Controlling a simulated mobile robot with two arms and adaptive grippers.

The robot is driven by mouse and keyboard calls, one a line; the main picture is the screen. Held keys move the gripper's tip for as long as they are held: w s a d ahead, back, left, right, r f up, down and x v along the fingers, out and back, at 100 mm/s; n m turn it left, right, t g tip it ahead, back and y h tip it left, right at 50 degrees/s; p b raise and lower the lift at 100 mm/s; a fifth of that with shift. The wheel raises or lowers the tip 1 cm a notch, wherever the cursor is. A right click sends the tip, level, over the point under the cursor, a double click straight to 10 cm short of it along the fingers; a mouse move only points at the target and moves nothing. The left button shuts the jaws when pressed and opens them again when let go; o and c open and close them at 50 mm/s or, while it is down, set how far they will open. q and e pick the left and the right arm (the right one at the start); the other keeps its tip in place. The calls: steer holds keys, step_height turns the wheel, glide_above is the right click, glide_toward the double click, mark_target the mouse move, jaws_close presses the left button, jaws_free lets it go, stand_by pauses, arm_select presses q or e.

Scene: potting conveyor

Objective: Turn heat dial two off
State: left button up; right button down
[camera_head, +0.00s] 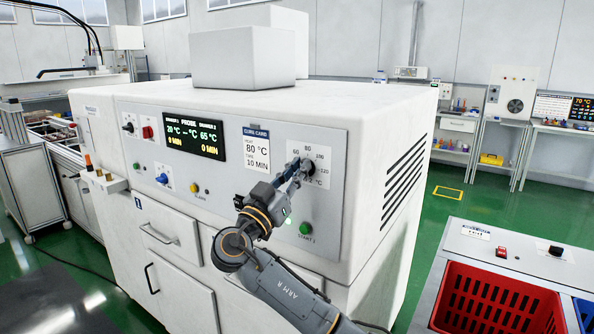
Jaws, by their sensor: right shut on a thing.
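A heat dial with a temperature scale (311,150) around it is at the right end of the white machine's front panel (340,166). My right gripper (302,166) reaches up from below and is shut on this dial. The fingers hide much of the dial, so its pointer setting cannot be read. A second, black dial (128,127) is at the left of the panel, with nothing touching it. The display (194,131) shows 20 °C and 65 °C with 0 MIN on both sides. My left gripper is not in view.
A green button (305,228) marked START 2 sits below the held dial. A card (256,158) reading 80 °C, 10 MIN is left of it. A red crate (497,301) stands in a bench at the lower right. Green floor is free behind it.

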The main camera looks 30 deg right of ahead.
steer(key=shift+n+t+y, duration=0.3)
steer(key=shift+n+t, duration=0.1)
steer(key=shift+w+a+f+n+t+y+p, duration=0.1)
steer(key=shift+n+t+y+p, duration=0.85)
steer(key=shift+n+p, duration=2.3)
steer(key=shift+w+f+n+t+y+p, duration=0.1)
steer(key=shift+n+t+y+p, duration=0.15)
steer(key=shift+n+y+p, duration=2.75)
steer(key=shift+w+a+f+n+t+h+p, duration=0.15)
steer(key=shift+n+t+p, duration=0.45)
steer(key=shift+n+p, duration=2.8)
steer(key=n+b, duration=0.2)
steer(key=shift+d+n+b, duration=0.1)
steer(key=shift+n+b, duration=0.15)
steer(key=shift+b, duration=0.05)
steer(key=c, duration=1.4)
jaws_free()
steer(key=shift+o, duration=0.2)
